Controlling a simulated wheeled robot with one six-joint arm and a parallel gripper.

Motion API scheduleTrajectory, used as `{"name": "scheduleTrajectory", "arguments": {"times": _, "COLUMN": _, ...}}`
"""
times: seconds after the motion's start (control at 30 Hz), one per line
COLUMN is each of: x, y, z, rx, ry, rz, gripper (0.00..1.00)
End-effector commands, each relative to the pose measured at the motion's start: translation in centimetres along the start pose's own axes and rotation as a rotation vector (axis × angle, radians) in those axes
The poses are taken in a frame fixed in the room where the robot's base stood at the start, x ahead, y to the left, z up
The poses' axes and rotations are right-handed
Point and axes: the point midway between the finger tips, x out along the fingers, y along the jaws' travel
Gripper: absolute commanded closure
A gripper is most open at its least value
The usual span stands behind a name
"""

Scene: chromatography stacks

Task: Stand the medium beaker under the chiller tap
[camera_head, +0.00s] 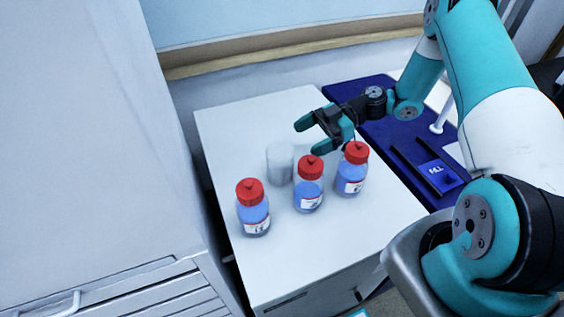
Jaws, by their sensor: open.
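A clear beaker (280,164) stands upright on the white cabinet top, behind and between two red-capped bottles. It is the only beaker I can make out. My gripper (311,136) is open and empty, above the cabinet top and up and to the right of the beaker, apart from it in the picture. A dark blue unit (371,101) lies to the right, with a blue pad marked FILL (437,172) between dark rails. A thin white post (443,116) rises behind the pad; I cannot tell whether it is the chiller tap. My arm hides part of the unit.
Three red-capped bottles with blue liquid stand in front of the beaker: left (253,212), middle (309,187) and right (352,171). The white cabinet top (235,125) is clear at the back left. A tall grey cabinet (90,130) stands at the left.

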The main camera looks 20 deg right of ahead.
Motion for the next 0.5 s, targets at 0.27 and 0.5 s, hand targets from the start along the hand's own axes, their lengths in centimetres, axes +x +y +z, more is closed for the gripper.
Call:
{"name": "scheduleTrajectory", "arguments": {"times": 0.27, "x": 3.1, "y": -0.1, "z": -0.1, "rx": 0.001, "ry": 0.000, "rz": 0.000, "gripper": 0.13}}
{"name": "scheduleTrajectory", "arguments": {"times": 0.5, "x": 5.9, "y": -0.4, "z": -1.0, "rx": 0.004, "ry": 0.000, "rz": -0.002, "gripper": 0.13}}
